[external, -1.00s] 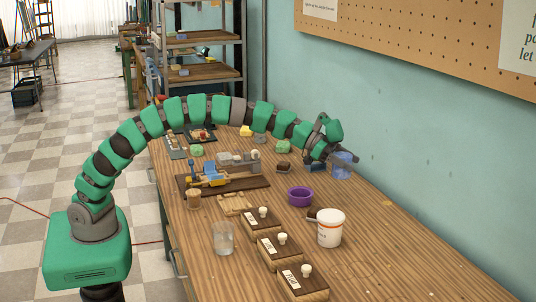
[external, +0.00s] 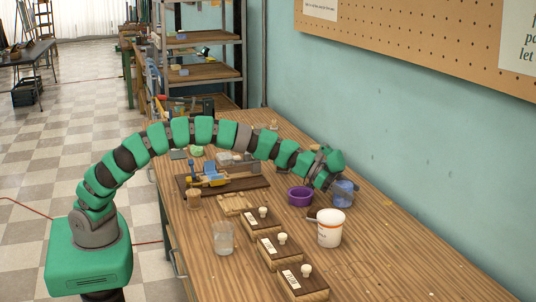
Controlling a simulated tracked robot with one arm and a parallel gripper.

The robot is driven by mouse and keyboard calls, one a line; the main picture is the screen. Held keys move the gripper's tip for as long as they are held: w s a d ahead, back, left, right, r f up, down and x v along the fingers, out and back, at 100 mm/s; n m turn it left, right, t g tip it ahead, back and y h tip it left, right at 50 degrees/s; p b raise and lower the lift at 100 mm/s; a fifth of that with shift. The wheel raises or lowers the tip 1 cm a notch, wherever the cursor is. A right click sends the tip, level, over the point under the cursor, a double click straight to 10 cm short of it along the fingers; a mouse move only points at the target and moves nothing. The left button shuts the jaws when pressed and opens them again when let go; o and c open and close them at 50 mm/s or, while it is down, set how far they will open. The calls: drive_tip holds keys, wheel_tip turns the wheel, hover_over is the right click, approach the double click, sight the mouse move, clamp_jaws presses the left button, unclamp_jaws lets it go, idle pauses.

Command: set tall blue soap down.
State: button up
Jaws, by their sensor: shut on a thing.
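The tall blue soap (external: 344,194) is a translucent blue block at the right side of the wooden bench. My gripper (external: 335,180) is shut on it from above and the left, and the fingers partly hide it. The soap is roughly upright and low over the bench, just behind the white tub and right of the purple bowl. I cannot tell whether its bottom touches the bench.
The purple bowl (external: 300,196) and white tub (external: 331,228) are close to the soap. The bench's right front (external: 410,255) is clear.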

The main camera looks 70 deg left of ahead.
idle(0.3)
drive_tip(key=o, duration=1.1)
drive_tip(key=shift+r, duration=0.1)
drive_tip(key=p+v, duration=0.1)
drive_tip(key=v, duration=1.1)
